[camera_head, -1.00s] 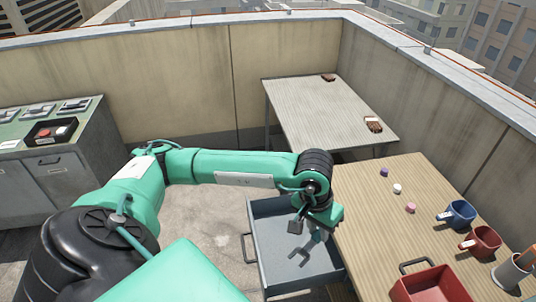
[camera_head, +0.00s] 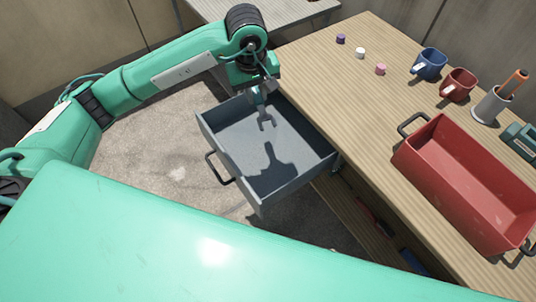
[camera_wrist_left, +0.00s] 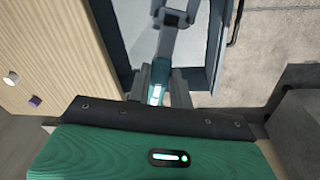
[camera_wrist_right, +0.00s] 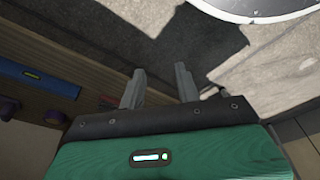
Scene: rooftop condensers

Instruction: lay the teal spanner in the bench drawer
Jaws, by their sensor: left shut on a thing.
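The teal spanner (camera_wrist_left: 158,82) is held by its teal handle, with its grey open-jaw head (camera_head: 266,118) pointing down over the bench drawer. My left gripper (camera_head: 260,90) is shut on the handle, above the drawer's far part. The bench drawer (camera_head: 233,158) is grey, pulled out from the bench, and looks empty. The spanner's shadow falls on its floor, and the spanner appears clear of that floor. My right gripper (camera_wrist_right: 160,88) shows only in its wrist view; it is open and empty, above the ground beside the bench's lower shelf.
A red bin (camera_head: 468,185) stands on the wooden bench top (camera_head: 345,90). Behind it are a blue mug (camera_head: 431,64), a red mug (camera_head: 459,85), a grey holder (camera_head: 491,106) and small coloured pieces. The lower shelf holds a blue item (camera_wrist_right: 38,78). Open floor lies left of the drawer.

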